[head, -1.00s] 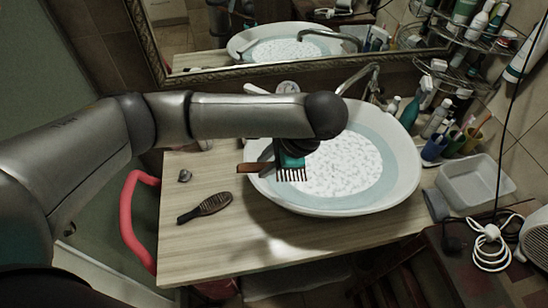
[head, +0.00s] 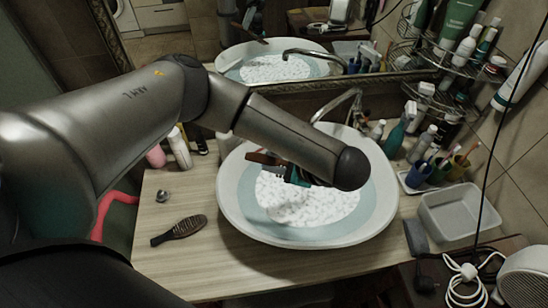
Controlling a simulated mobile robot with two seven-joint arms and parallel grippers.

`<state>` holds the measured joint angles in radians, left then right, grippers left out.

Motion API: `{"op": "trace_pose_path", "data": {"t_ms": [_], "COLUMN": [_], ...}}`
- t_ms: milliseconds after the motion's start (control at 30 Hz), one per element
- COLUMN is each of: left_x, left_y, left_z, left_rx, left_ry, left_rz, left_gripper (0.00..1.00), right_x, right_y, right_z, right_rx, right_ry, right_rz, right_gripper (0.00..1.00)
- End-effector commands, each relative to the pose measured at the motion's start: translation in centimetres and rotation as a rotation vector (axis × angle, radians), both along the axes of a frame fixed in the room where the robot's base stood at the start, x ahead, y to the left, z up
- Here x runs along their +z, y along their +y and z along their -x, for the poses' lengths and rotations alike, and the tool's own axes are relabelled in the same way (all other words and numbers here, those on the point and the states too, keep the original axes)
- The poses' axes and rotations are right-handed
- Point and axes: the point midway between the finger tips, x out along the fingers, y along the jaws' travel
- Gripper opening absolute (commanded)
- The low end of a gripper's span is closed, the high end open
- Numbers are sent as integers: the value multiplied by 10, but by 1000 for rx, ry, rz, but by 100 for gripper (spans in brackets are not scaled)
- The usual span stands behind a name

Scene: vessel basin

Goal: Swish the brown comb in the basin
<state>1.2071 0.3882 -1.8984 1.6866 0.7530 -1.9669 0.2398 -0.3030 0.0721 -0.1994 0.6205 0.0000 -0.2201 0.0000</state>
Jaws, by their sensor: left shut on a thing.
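The white basin (head: 232,222) stands on the wooden counter and holds bluish water with white foam (head: 310,208). My left arm reaches in from the left, and its gripper (head: 289,173) is shut on the brown comb (head: 264,159). The comb's brown handle end sticks out to the left of the fingers, over the back left part of the basin. Its teeth are mostly hidden by the gripper and arm. I cannot tell whether it touches the water. My right gripper is not in view.
A dark brown hairbrush (head: 179,230) and a small metal knob (head: 163,196) lie on the counter (head: 205,268) left of the basin. A faucet (head: 340,107) rises behind it. Bottles, a blue cup (head: 417,174) and a clear tub (head: 462,213) stand to the right.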

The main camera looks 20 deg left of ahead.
Motion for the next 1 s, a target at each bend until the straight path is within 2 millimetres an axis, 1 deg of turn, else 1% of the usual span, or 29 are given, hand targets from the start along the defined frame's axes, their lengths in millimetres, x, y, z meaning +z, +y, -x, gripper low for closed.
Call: {"op": "trace_pose_path", "data": {"t_ms": [33, 367, 467, 800, 1000], "left_x": [-11, -44, -54, -95, -114], "left_y": [0, 0, 0, 0, 0], "left_z": [0, 0, 1, 0, 0], "left_rx": [-1, 1, 2, 2, 2], "left_ry": [0, 0, 3, 1, 1], "left_rz": [-1, -1, -1, 0, 0], "left_gripper": [0, 0, 0, 0, 0], "right_x": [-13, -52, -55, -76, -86], "right_y": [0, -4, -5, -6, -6], "right_z": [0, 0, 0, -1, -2], "right_rx": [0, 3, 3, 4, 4], "right_ry": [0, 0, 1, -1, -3], "right_rz": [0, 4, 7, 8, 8], "right_gripper": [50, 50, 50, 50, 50]}}
